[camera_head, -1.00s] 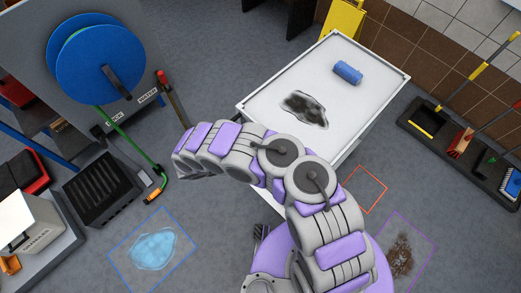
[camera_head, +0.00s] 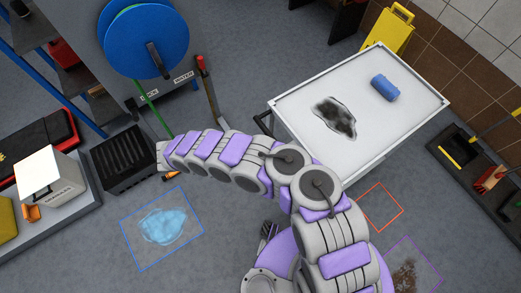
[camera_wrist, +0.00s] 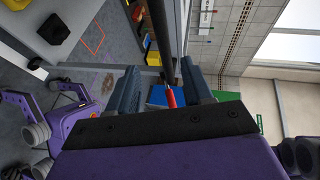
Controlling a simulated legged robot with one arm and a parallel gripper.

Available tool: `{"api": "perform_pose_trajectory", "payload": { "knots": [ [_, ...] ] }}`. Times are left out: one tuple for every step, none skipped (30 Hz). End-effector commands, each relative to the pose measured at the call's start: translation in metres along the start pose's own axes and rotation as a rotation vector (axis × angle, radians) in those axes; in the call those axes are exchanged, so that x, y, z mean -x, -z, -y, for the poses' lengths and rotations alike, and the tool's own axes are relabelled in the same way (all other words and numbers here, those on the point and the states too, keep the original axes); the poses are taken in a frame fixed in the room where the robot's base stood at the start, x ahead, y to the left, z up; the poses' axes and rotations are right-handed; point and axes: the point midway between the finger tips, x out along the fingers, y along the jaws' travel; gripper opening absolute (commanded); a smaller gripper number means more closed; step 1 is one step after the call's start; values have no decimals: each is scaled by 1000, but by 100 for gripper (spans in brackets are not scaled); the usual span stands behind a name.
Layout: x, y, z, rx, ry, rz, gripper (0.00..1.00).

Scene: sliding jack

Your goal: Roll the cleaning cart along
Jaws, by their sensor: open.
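My arm reaches left in front of the cart. My gripper's fingers cannot be made out in the head view. In the wrist view my gripper (camera_wrist: 163,88) is open, its two dark fingers apart. A dark bar and a red piece show between them; I cannot tell how near they are.
A blue hose reel (camera_head: 143,50) stands at the upper left, with a black slatted box (camera_head: 122,158) below it. A blue-outlined puddle (camera_head: 162,226) and a red-outlined square (camera_head: 381,207) mark the floor. A yellow stand (camera_head: 386,32) is behind the cart; a tool rack (camera_head: 462,172) is at the right.

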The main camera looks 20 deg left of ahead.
Motion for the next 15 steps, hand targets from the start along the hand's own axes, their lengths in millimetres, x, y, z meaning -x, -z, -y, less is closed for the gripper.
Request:
{"api": "perform_pose_trajectory", "payload": {
  "knots": [
    [4, 0, 0, -1, 3, 1, 50],
    [7, 0, 1, -1, 3, 1, 50],
    [10, 0, 1, -1, 4, 2, 50],
    [12, -1, 1, -1, 4, 0, 50],
    [13, -1, 1, -1, 4, 0, 50],
    [16, -1, 1, -1, 3, 0, 50],
    [17, 0, 1, -1, 3, -1, 50],
    [19, 0, 1, 0, 3, 0, 50],
    [20, 0, 1, 0, 3, 0, 50],
    [21, 0, 1, 0, 3, -1, 50],
    [22, 0, 1, 0, 3, -2, 50],
    [22, 0, 1, 0, 3, -2, 50],
    [23, 0, 1, 0, 3, -2, 50],
    [23, 0, 1, 0, 3, -2, 50],
    [23, 0, 1, 0, 2, -2, 50]
  ]
}}
